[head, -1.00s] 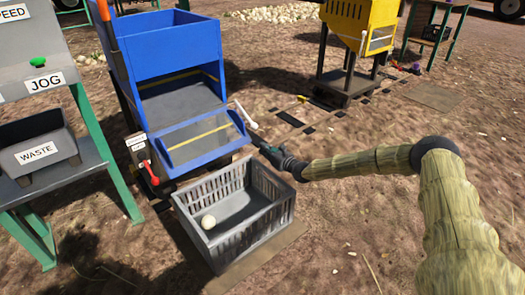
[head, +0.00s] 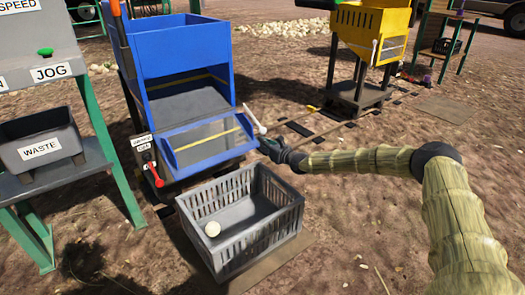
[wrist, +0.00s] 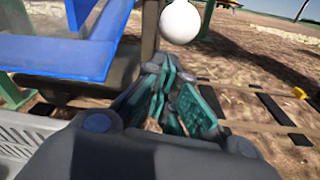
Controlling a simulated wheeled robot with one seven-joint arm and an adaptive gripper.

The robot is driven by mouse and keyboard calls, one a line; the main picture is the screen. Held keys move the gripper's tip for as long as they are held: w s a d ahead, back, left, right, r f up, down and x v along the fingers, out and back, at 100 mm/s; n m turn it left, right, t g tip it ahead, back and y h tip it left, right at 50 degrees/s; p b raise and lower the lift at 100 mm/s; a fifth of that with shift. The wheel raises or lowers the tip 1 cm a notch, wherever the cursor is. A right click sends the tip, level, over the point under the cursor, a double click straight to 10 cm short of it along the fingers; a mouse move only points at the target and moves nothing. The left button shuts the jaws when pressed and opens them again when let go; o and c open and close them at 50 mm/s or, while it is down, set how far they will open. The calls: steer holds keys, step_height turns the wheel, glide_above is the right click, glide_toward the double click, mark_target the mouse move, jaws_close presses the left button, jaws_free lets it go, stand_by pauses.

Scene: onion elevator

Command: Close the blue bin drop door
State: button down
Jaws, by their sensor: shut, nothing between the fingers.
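The blue bin (head: 184,47) stands left of centre in the head view. Its drop door (head: 205,141), a blue-framed clear panel with a yellow stripe, is swung down and open at the front. A white lever (head: 254,119) stands at the door's right side; its round white knob (wrist: 180,22) shows in the wrist view, just beyond my fingertips. My gripper (head: 263,143) is shut and empty, beside the lower end of the lever, right of the door. The wrist view shows the fingers (wrist: 178,92) together and the blue door edge (wrist: 60,58) at left. Whether they touch the lever I cannot tell.
A grey crate (head: 272,238) holding a white onion (head: 212,229) stands below the door. A small red-handled lever (head: 154,174) is at the bin's left. A waste bin (head: 75,140) sits on a green-legged stand. A yellow bin (head: 366,24) stands at back right. Open dirt lies between.

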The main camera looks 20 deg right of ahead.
steer(key=shift+s+d+r, duration=0.1)
steer(key=shift+d+r, duration=0.05)
steer(key=shift+r, duration=0.3)
steer(key=shift+r, duration=0.1)
steer(key=shift+s+r+g+p, duration=0.25)
steer(key=shift+r+g+p, duration=0.1)
steer(key=shift+p, duration=0.95)
steer(key=shift+s+d+r+p, duration=0.15)
steer(key=shift+r+p, duration=0.25)
steer(key=shift+p, duration=0.65)
